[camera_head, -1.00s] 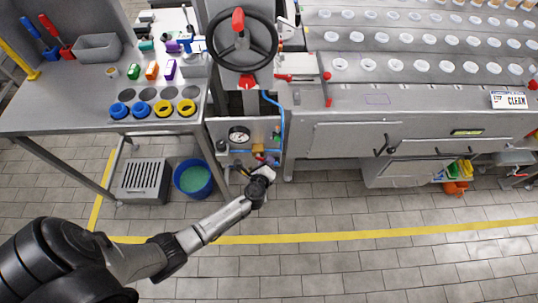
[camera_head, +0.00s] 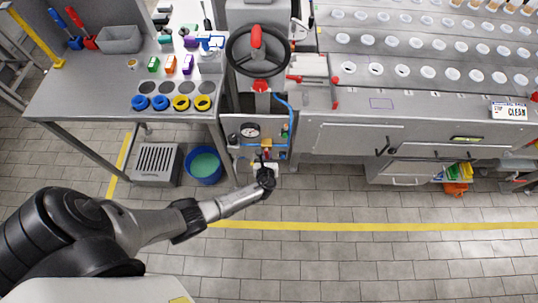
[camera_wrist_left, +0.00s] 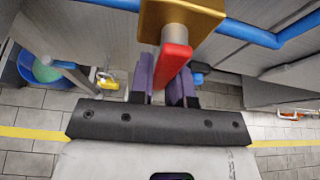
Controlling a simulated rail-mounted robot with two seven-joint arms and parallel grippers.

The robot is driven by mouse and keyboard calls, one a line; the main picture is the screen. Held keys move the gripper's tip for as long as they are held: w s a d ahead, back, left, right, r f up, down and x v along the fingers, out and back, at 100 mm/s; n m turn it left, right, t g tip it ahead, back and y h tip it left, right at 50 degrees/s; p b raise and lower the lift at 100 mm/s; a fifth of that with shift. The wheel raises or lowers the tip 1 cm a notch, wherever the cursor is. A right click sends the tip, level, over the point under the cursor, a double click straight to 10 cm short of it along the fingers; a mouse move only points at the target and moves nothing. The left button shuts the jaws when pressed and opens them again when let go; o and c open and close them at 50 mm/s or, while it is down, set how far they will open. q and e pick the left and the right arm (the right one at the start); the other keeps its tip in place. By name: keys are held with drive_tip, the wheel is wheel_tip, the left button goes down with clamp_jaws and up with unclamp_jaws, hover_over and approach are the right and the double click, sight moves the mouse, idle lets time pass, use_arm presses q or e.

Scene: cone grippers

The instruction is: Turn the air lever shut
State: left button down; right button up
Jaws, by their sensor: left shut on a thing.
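The air lever (camera_wrist_left: 172,62) is a red handle on a brass valve body (camera_wrist_left: 183,12), seen close in the left wrist view. It points down toward my gripper. My left gripper (camera_wrist_left: 162,84) has its purple-padded fingers shut on the lever, one on each side. In the head view my left gripper (camera_head: 266,167) is at the bottom of the small panel under the handwheel, where the brass valve (camera_head: 266,143) shows small. The gripper and wrist mostly hide the lever there. My right gripper is not in view.
A blue air pipe (camera_wrist_left: 255,36) runs beside the valve. A pressure gauge (camera_head: 250,131) is on the panel, with a black handwheel (camera_head: 258,51) above. A blue bucket (camera_head: 205,168) and a grey crate (camera_head: 157,163) stand to the left. The floor in front is clear.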

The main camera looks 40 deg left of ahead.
use_arm(q)
drive_tip(key=shift+s+a+m, duration=0.1)
drive_tip(key=shift+m, duration=0.2)
idle(0.4)
drive_tip(key=c, duration=1.1)
unclamp_jaws()
drive_tip(key=shift+s+d+r+p, duration=0.25)
drive_tip(key=shift+s+d+p, duration=0.1)
drive_tip(key=shift+p, duration=0.15)
drive_tip(key=shift+p+v, duration=1.6)
drive_tip(key=shift+v, duration=4.75)
drive_tip(key=shift+w+d+r, duration=0.1)
drive_tip(key=shift+w+d, duration=0.05)
